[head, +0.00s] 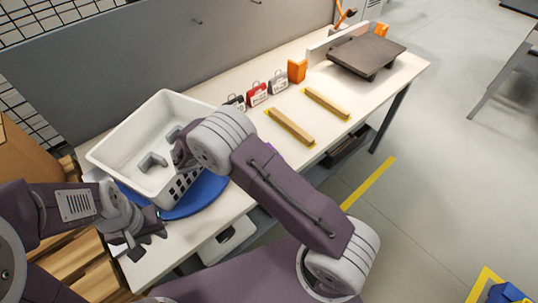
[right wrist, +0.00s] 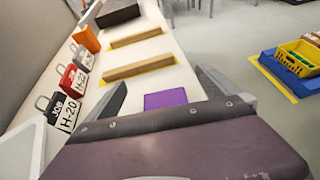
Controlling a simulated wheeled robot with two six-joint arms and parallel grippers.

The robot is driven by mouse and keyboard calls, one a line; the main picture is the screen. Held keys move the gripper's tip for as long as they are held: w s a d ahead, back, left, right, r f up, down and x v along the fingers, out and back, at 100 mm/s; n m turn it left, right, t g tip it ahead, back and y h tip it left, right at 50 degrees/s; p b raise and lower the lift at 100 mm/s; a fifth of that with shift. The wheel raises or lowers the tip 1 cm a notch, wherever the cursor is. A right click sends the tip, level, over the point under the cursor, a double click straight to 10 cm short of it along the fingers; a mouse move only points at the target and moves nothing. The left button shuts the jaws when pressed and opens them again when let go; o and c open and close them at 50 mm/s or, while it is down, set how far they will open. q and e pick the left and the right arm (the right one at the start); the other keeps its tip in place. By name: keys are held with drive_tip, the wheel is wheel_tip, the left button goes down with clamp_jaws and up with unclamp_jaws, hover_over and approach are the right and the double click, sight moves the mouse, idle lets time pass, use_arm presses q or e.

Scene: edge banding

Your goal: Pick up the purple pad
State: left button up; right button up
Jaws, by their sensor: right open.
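The purple pad (right wrist: 166,99) lies flat on the white table, seen between the fingers of my right gripper (right wrist: 160,82) in the right wrist view. That gripper is open and empty, and the pad appears beyond it, not held. In the head view only a small purple sliver of the pad (head: 270,148) shows beside my right arm, which hides the rest. My left gripper (head: 142,240) is over the near left table corner, away from the pad; whether its jaws are apart is unclear.
A white basket (head: 125,137) with grey pieces stands on a blue round base (head: 205,196) at left. Wooden strips (head: 290,127) lie beyond the pad. Tagged job cards (head: 257,94), an orange block (head: 297,70) and a dark platform (head: 366,52) stand further back.

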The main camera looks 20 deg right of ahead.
drive_tip(key=f, duration=0.2)
drive_tip(key=a+f, duration=0.1)
drive_tip(key=f, duration=0.1)
drive_tip(key=w+f, duration=0.1)
drive_tip(key=f, duration=0.1)
drive_tip(key=shift+a+f, duration=0.25)
drive_tip(key=shift+f, duration=0.05)
drive_tip(key=shift+d+f, duration=0.65)
drive_tip(key=shift+f, duration=0.05)
drive_tip(key=shift+d+f, duration=0.1)
drive_tip(key=shift+d, duration=0.3)
drive_tip(key=p+x, duration=0.1)
drive_tip(key=x, duration=0.4)
drive_tip(key=shift+d, duration=0.1)
drive_tip(key=shift+w+d+f, duration=0.1)
drive_tip(key=shift+d+f, duration=0.1)
drive_tip(key=shift+d, duration=0.1)
drive_tip(key=shift+a, duration=0.15)
drive_tip(key=c, duration=1.1)
drive_tip(key=shift+o, duration=0.2)
drive_tip(key=shift+r, duration=1.95)
use_arm(q)
drive_tip(key=shift+w+a+f+b, duration=0.1)
drive_tip(key=shift+w+a+b, duration=0.2)
drive_tip(key=shift+a+b, duration=0.2)
use_arm(e)
drive_tip(key=s+d+r, duration=0.4)
drive_tip(key=d+r, duration=0.3)
drive_tip(key=d, duration=0.3)
drive_tip(key=shift+s+d, duration=0.4)
